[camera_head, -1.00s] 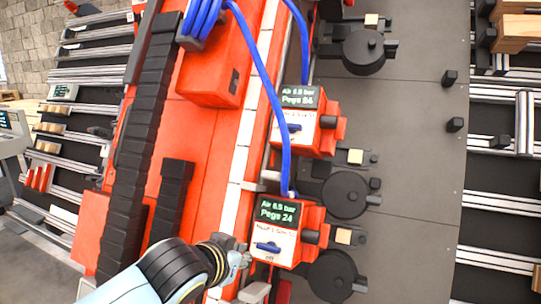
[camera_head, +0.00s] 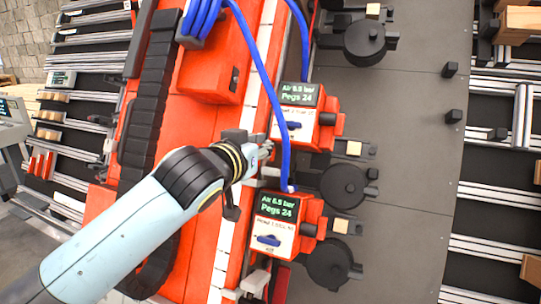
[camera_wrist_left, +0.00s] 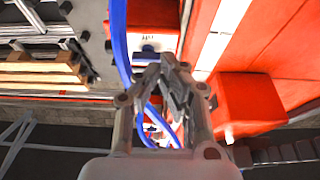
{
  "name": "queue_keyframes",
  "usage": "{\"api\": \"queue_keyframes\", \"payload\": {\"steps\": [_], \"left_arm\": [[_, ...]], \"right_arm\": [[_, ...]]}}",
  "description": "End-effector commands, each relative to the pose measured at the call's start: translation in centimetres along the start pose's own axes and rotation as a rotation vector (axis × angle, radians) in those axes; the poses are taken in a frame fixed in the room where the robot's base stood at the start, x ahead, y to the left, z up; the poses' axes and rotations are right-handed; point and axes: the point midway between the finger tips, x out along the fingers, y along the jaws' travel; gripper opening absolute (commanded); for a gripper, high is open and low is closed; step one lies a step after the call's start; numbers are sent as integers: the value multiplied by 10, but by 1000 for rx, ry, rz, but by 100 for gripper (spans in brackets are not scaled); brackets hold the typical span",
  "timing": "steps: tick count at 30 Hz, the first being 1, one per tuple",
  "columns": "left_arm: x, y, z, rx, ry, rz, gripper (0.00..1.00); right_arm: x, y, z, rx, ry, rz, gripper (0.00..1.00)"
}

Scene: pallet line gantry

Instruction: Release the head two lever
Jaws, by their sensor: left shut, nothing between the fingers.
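Two orange tool heads show in the head view, an upper one (camera_head: 329,127) and a lower one (camera_head: 308,216). Each has a green-lettered display and a white plate with a blue lever, the upper lever (camera_head: 294,125) and the lower lever (camera_head: 268,240). Both levers lie roughly crosswise. The small plate lettering is too blurred to tell surely which is head two. My left gripper (camera_head: 266,149) is shut and empty, just left of and below the upper head, apart from its lever as far as I see. It also shows in the left wrist view (camera_wrist_left: 173,62). My right gripper is out of view.
A blue hose (camera_head: 262,85) hangs down past the upper head to the lower one, close to my left gripper. An orange box (camera_head: 215,70) stands on the orange beam above. Round black units (camera_head: 344,186) sit right of the heads.

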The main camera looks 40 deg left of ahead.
Motion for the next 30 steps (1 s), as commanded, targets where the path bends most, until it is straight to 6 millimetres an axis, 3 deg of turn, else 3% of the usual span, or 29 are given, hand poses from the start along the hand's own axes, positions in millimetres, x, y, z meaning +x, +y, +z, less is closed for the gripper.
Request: {"api": "queue_keyframes", "payload": {"steps": [10,12,18,30], "left_arm": [[74,0,-3,-1,-1,-1,0],[66,0,14,1,-6,0,0],[59,0,33,0,-1,0,0],[57,0,38,0,0,1,0]], "right_arm": [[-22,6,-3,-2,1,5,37],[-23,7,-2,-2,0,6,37],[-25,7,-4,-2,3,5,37],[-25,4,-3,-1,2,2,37]]}}
